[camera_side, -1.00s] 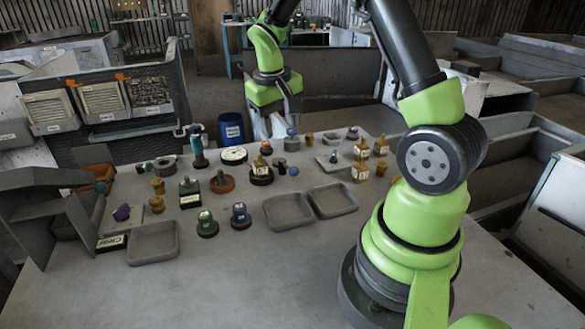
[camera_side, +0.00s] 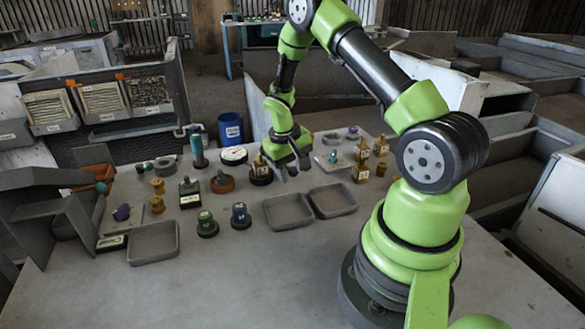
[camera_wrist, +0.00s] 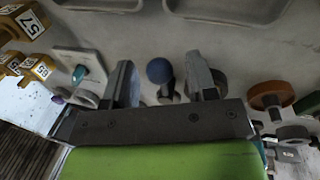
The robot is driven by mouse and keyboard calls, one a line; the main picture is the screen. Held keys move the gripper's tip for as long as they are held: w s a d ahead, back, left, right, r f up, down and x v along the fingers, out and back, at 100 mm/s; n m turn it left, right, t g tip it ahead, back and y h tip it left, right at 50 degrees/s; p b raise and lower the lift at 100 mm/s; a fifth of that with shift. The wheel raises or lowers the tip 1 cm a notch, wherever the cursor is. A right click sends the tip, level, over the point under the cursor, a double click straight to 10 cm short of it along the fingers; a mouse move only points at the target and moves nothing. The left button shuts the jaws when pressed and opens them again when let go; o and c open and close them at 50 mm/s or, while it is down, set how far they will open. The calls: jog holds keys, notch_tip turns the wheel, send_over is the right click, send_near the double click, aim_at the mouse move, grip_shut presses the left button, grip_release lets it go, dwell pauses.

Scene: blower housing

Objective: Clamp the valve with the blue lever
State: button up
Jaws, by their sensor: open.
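The blue ball knob (camera_wrist: 160,71) of the lever shows in the wrist view, on a short dark stem above a dark body that is partly hidden. My gripper (camera_wrist: 163,85) is open, with one finger on each side of the knob and visible gaps on both sides. In the side view my gripper (camera_side: 292,166) is low over the back middle of the table, pointing down. It hides the blue-lever valve there. I cannot tell whether the fingers reach down to the valve body.
A pale plate with a teal lever (camera_wrist: 80,73) lies left of the fingers. Numbered brass blocks (camera_wrist: 28,22) stand farther left. An orange-brown handwheel (camera_wrist: 270,94) is close on the right. Two shallow grey trays (camera_side: 288,211) (camera_side: 334,200) lie in front of the gripper.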

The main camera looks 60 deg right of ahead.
grip_shut()
jog(key=shift+s+d+n, duration=0.1)
jog(key=shift+n, duration=0.2)
jog(key=d+n, duration=0.1)
jog(key=s+d+n, duration=0.1)
jog(key=n, duration=0.1)
jog(key=shift+t, duration=0.3)
jog(key=n, duration=0.1)
jog(key=d+n, duration=0.1)
jog(key=n, duration=0.1)
jog(key=d+n+t, duration=0.1)
jog(key=shift+s+d+n, duration=0.25)
jog(key=shift+n, duration=0.15)
jog(key=d+n, duration=0.1)
jog(key=n, duration=0.2)
jog(key=d+n, duration=0.1)
jog(key=shift+w+d+t, duration=0.25)
jog(key=shift+d+t, duration=0.05)
jog(key=shift+t, duration=0.1)
jog(key=shift+w+d+n, duration=0.25)
jog(key=shift+d+n, duration=0.15)
jog(key=shift+n, duration=0.5)
jog(key=shift+w+d+n, duration=0.25)
jog(key=shift+d+n, duration=0.15)
jog(key=shift+n, duration=0.5)
jog(key=shift+w, duration=0.1)
